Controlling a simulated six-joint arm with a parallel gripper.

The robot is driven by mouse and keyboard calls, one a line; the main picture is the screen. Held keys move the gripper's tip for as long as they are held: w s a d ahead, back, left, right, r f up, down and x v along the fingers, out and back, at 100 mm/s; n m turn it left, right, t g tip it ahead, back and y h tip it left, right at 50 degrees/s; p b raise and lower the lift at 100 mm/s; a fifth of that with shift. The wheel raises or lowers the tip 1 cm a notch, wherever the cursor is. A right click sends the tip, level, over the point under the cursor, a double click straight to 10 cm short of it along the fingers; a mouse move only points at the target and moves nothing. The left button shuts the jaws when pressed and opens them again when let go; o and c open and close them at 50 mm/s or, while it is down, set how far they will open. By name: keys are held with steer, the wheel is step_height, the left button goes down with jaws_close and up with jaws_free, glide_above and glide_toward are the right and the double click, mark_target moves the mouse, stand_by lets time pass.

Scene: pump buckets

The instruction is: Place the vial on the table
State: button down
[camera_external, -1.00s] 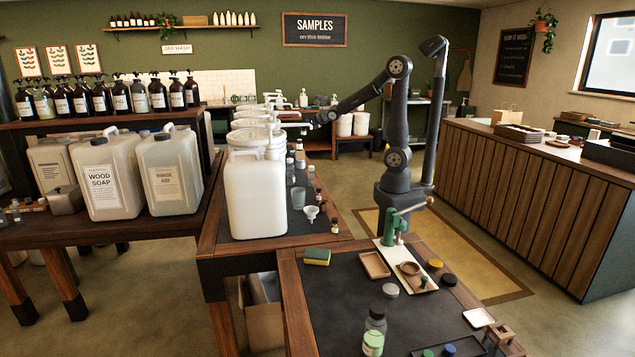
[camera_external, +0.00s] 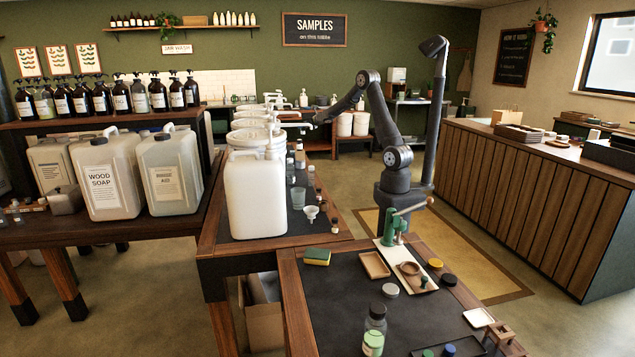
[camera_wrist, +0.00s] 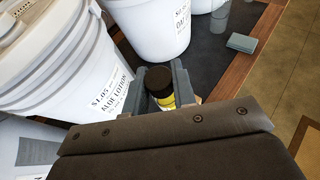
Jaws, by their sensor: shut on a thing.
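In the wrist view my gripper (camera_wrist: 156,92) is shut on the vial (camera_wrist: 166,102), which has a black cap and a yellow label. The vial's lower part is hidden by my wrist housing. Dark table surface (camera_wrist: 215,52) shows beyond it, and I cannot tell how high the vial is above it. In the external view my gripper end is small, beside the white pump buckets (camera_external: 248,137) at the far end of the table, and the vial cannot be made out there.
White labelled buckets (camera_wrist: 62,62) stand close left of my gripper, with another bucket (camera_wrist: 150,28) beyond. A grey-green block (camera_wrist: 241,43) lies near the table's wooden edge (camera_wrist: 262,45). Small bottles and a white funnel (camera_external: 311,213) line the table nearer the external camera.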

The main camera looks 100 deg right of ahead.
steer(key=s+d+f, duration=1.4)
steer(key=shift+w+d+f, duration=0.3)
steer(key=shift+w+f, duration=1.45)
steer(key=shift+w, duration=0.1)
steer(key=shift+w+d+f, duration=0.3)
steer(key=shift+w+f, duration=1.5)
steer(key=shift+w, duration=0.05)
steer(key=shift+w+d+f, duration=0.3)
steer(key=shift+w+f, duration=1.45)
steer(key=shift+w, duration=0.1)
steer(key=shift+f, duration=0.2)
steer(key=c, duration=1.2)
jaws_free()
steer(key=shift+r, duration=0.1)
